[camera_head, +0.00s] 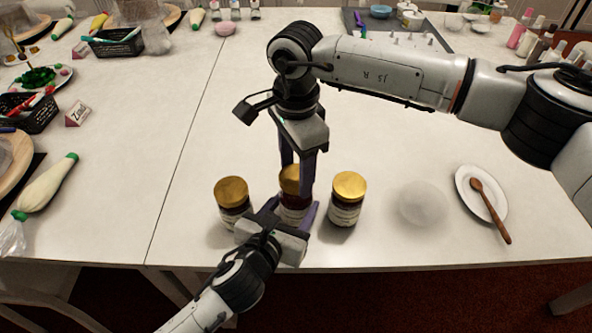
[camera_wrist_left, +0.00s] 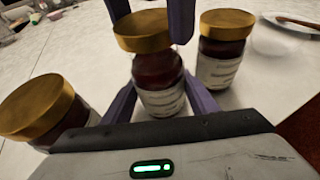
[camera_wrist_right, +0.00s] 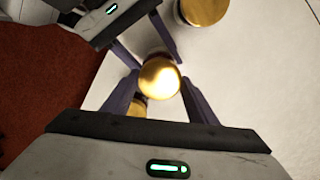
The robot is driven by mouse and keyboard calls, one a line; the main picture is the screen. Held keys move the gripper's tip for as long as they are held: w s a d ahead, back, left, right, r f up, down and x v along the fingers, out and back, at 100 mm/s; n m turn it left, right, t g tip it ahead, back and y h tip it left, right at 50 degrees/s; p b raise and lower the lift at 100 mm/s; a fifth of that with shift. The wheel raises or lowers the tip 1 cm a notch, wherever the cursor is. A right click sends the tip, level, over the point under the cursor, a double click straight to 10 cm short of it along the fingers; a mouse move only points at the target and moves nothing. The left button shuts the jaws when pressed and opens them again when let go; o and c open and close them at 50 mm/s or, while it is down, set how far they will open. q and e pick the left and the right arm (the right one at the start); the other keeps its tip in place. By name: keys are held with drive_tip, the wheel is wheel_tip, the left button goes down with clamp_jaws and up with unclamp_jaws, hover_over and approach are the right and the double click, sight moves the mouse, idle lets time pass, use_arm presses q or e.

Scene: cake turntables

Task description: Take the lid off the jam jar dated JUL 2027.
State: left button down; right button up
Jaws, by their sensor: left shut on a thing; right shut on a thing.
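Three dark jam jars with gold lids stand in a row near the table's front edge: a left jar (camera_head: 232,203), a middle jar (camera_wrist_left: 160,78) and a right jar (camera_head: 346,200). Their label dates are too small to read. My left gripper (camera_head: 287,214) is shut around the glass body of the middle jar from the front. My right gripper (camera_head: 298,172) comes from above and is shut on the middle jar's gold lid (camera_wrist_right: 160,78), its fingers on either side. In the left wrist view the lid sits on the middle jar, with no clear gap.
The side jars stand close on both sides of my grippers. A pale translucent dome (camera_head: 421,203) and a white plate (camera_head: 466,176) with a wooden spoon (camera_head: 489,209) lie to the right. The table (camera_head: 225,130) behind the jars is largely clear.

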sight(296, 176)
drive_tip(key=shift+r, duration=0.1)
drive_tip(key=shift+r, duration=1.95)
use_arm(q)
drive_tip(key=c, duration=0.6)
unclamp_jaws()
drive_tip(key=shift+c, duration=0.2)
